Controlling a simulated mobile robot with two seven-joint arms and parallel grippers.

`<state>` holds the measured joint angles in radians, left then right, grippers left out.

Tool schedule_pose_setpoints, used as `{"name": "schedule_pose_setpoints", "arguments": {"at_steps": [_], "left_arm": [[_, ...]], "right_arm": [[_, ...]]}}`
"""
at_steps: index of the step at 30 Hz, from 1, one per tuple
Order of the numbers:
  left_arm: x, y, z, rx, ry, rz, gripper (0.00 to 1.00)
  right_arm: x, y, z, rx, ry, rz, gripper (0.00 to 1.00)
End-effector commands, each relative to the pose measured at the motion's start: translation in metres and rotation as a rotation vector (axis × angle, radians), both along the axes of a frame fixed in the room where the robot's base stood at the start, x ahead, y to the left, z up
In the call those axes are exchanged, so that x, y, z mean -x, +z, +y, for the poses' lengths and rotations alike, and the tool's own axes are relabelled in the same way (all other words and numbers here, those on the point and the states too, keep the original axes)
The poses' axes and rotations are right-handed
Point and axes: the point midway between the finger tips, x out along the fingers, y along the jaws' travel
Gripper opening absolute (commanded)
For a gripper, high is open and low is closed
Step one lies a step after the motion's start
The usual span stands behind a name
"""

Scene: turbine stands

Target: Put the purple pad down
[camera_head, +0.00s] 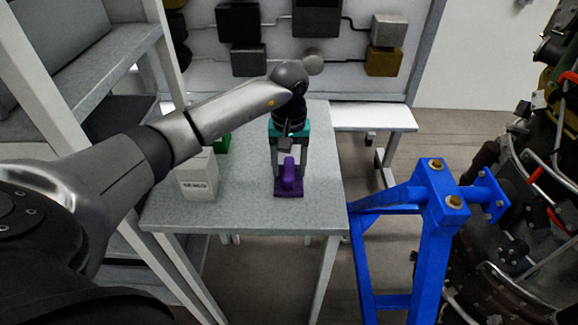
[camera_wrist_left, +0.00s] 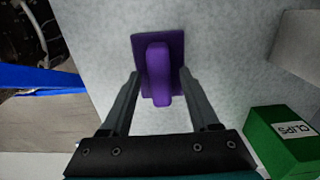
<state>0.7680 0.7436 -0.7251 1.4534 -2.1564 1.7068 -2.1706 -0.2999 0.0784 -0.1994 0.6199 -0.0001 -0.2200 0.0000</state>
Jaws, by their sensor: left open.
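The purple pad (camera_head: 288,186) has a flat square base and a raised handle. It sits on the grey table (camera_head: 240,215) toward the right side of the top. My left gripper (camera_head: 289,172) is directly over it, pointing down, with its fingers on either side of the handle. In the left wrist view the pad (camera_wrist_left: 158,72) lies between the open fingers of the gripper (camera_wrist_left: 158,85), with a gap on each side of the handle. My right gripper is not in view.
A white box (camera_head: 198,176) and a green box labelled CLIPS (camera_wrist_left: 284,138) stand on the table's left part. A blue stand (camera_head: 436,210) is just right of the table. A white shelf rack is at left. The table front is clear.

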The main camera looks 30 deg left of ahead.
Motion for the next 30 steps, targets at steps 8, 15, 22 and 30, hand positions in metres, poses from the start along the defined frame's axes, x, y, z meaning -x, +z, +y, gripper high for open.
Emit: {"name": "schedule_pose_setpoints", "arguments": {"at_steps": [8, 15, 22, 30], "left_arm": [[-0.002, 0.064, 0.001, -0.002, -0.001, -0.009, 0.61], [-0.001, 0.103, 0.001, -0.001, 0.000, -0.006, 0.61], [0.000, 0.114, 0.000, -0.001, 0.001, -0.003, 0.61], [-0.001, 0.114, 0.000, -0.001, 0.001, -0.003, 0.61]], "right_arm": [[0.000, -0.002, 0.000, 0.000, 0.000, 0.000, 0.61], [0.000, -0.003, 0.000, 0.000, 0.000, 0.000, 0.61], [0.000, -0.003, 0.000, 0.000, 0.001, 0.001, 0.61], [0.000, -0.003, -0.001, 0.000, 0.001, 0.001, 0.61]]}}
